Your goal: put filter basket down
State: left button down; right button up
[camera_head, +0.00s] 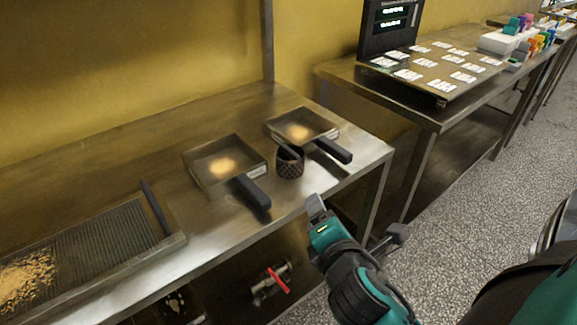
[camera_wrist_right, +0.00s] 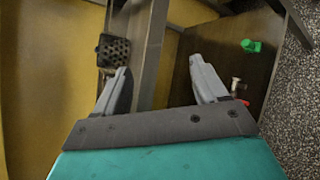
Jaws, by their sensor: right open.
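The filter basket (camera_head: 290,165) is a small dark mesh cup with a dark top. It stands on the steel table between two square pans, close to the front edge. A dark perforated piece (camera_wrist_right: 114,50), which looks like this basket, shows at the upper left of the right wrist view. My right gripper (camera_head: 356,217) is in front of the table edge, apart from the basket. In the right wrist view its fingers (camera_wrist_right: 160,68) are spread wide with nothing held between them. My left gripper is not in view.
One pan (camera_head: 224,163) is left of the basket, another pan (camera_head: 301,127) behind it; both handles point frontward. A ribbed tray (camera_head: 90,252) with crumbs lies at left. A red-handled valve (camera_head: 277,281) sits below the table. A second table (camera_head: 440,112) with cards stands at right.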

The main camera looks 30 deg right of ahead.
aim_at(292, 156)
jog(key=w+r+n+t, duration=0.1)
jog(key=w+n, duration=0.2)
jog(key=n, duration=0.1)
jog(key=w+r+n+t+p, duration=0.1)
jog(key=w+r+n+t, duration=0.1)
jog(key=w+n, duration=0.1)
jog(key=w+r+n+t+y, duration=0.1)
jog(key=w+r+n, duration=0.1)
jog(key=n, duration=0.4)
jog(key=shift+w+a+r+t, duration=0.1)
jog(key=shift+w+a+t, duration=0.15)
jog(key=shift+w+t, duration=0.15)
jog(key=shift+x, duration=3.1)
jog(key=shift+d, duration=0.2)
jog(key=shift+s, duration=0.1)
jog(key=shift+c, duration=0.5)
jog(key=c, duration=0.9)
jog(key=shift+c, duration=0.2)
jog(key=shift+p, duration=0.35)
